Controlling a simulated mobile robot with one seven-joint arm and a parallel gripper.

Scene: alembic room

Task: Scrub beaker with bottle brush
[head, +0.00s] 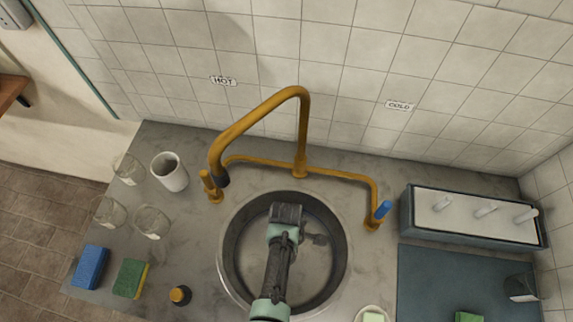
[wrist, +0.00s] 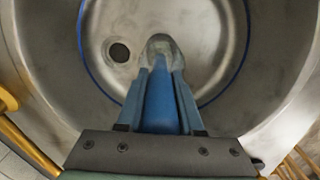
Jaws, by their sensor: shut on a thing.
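My gripper (head: 287,214) is over the sink basin (head: 229,270) in the head view, and my arm hides what it holds. In the wrist view my gripper (wrist: 160,72) is shut on a blue handle (wrist: 160,105) that ends in a blurred grey-white tip; I take it to be the bottle brush. The tip points down toward the basin floor beside the round drain (wrist: 119,52). A thin blue curved line (wrist: 86,60) rings this area; I cannot tell whether it is a vessel's rim. Clear glass beakers (head: 150,222) stand on the left counter.
A brass faucet (head: 301,130) arches behind the basin. A white cup (head: 170,172), a blue sponge (head: 90,267), a green sponge (head: 130,278) and a small bottle (head: 180,295) are at left. A pegged rack (head: 440,212), blue-grey mat (head: 440,272) and soap (head: 373,317) are at right.

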